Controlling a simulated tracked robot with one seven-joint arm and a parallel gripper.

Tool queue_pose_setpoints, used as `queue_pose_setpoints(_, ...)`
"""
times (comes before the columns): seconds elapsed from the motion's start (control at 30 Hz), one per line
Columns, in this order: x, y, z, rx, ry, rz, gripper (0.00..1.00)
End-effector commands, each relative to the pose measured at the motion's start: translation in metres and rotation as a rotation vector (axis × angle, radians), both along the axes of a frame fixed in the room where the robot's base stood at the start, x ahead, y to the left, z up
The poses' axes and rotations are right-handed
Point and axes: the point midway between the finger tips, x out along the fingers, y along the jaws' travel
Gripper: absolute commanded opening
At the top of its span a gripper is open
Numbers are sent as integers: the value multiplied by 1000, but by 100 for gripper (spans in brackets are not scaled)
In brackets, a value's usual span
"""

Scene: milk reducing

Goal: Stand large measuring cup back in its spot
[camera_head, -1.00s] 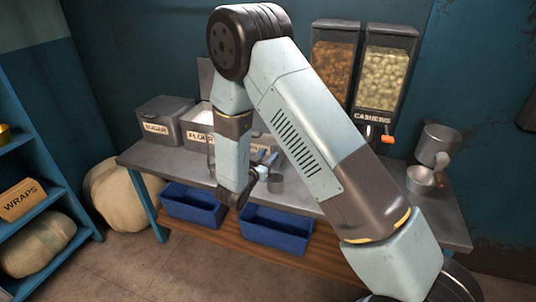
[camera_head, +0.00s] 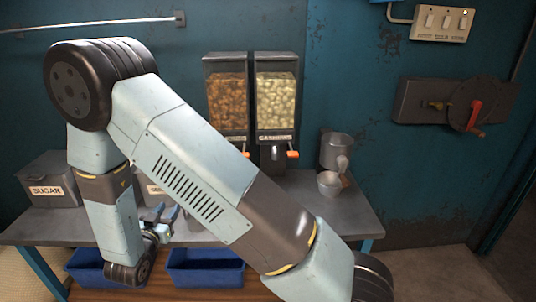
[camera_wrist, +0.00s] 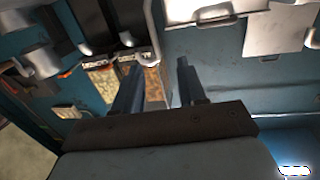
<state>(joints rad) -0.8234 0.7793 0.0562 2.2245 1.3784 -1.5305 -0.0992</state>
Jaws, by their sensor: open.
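A large metal cup with a handle (camera_head: 335,149), likely the large measuring cup, stands toward the right end of the metal counter (camera_head: 354,211). A smaller metal cup (camera_head: 329,184) sits in front of it, close to it. Metal cups also show at the left of the wrist view (camera_wrist: 42,60), but I cannot tell for certain which is which. My gripper (camera_head: 164,217) is over the counter's left part, well left of the large cup. In the wrist view my gripper (camera_wrist: 159,72) is open, with nothing between its fingers.
Two nut dispensers (camera_head: 226,95) (camera_head: 276,100) stand at the wall between my gripper and the large cup. A sugar bin (camera_head: 50,178) is at the left. Blue tubs (camera_head: 205,270) sit below. The counter's front right is clear.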

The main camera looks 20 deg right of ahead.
Motion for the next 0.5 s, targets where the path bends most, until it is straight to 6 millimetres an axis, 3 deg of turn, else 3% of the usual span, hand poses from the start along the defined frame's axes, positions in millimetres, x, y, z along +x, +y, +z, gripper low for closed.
queue_pose_setpoints(0.3, 54, -14, 66, 278, 124, 153, 41)
queue_pose_setpoints(0.5, 69, -26, 116, 403, 203, 280, 41)
